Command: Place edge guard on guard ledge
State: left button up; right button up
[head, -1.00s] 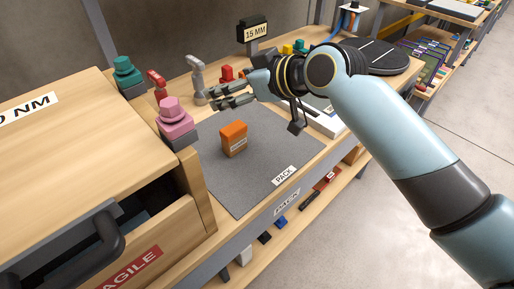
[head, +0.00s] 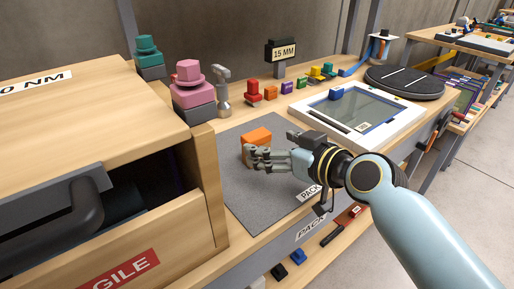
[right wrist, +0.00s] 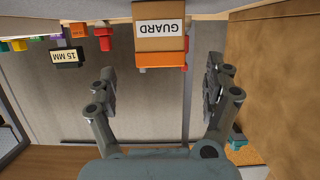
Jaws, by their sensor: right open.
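I cannot make out the guard ledge. My left gripper is not in view.
Pink (head: 190,88) and teal (head: 147,55) knobbed pieces and a grey upright tool (head: 223,92) stand behind. A white-framed panel (head: 398,120) lies to the right. The mat's front is clear.

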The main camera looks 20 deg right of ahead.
aim_at(261, 139)
jog(key=x, duration=0.4)
jog(key=shift+w+a+r, duration=0.1)
jog(key=shift+w, duration=0.15)
jog(key=c, duration=1.3)
jog(key=shift+o, duration=0.2)
jog(key=shift+r, duration=0.15)
